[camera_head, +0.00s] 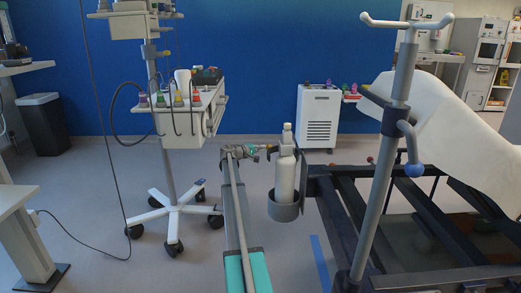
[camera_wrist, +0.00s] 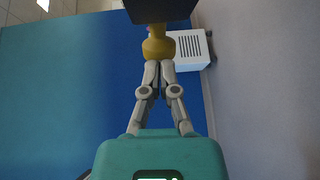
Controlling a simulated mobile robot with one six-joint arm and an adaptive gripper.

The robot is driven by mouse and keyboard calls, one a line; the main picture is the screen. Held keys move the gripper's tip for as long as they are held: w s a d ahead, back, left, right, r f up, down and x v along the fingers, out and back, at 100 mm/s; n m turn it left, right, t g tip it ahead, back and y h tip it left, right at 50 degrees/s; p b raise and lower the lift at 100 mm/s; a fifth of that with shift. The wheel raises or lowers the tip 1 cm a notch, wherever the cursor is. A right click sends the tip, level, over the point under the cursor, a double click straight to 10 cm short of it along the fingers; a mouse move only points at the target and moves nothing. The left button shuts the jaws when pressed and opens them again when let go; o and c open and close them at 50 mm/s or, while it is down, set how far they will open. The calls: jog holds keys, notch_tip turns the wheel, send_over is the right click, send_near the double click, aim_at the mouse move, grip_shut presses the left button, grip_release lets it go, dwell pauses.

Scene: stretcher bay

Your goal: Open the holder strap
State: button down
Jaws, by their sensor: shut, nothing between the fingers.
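A white bottle (camera_head: 285,179) stands upright in a grey cup holder (camera_head: 283,211) on the side of the stretcher frame. A dark strap band (camera_head: 287,150) crosses the upper part of the bottle. My gripper (camera_head: 268,148) is at the left of this band, at about its height. In the wrist view my gripper (camera_wrist: 159,66) has its fingertips together, with nothing between them. A yellow knob (camera_wrist: 158,47) sits right at the fingertips, below a black block (camera_wrist: 158,10). I cannot tell whether the fingertips touch the knob. The strap's far side is hidden.
The stretcher (camera_head: 345,225) with a pole (camera_head: 385,165) and white mattress (camera_head: 440,115) fills the right side. A wheeled equipment cart (camera_head: 170,200) stands at the left. A white cabinet unit (camera_head: 320,115) stands by the blue wall. Floor between cart and stretcher is mostly free.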

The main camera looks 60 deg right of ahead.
jog(key=shift+s+d, duration=0.15)
dwell(0.3)
jog(key=w+p+v, duration=0.1)
jog(key=v, duration=1.3)
jog(key=shift+w+d, duration=0.3)
jog(key=shift+w, duration=0.05)
jog(key=shift+f, duration=0.1)
jog(key=shift+a, duration=0.1)
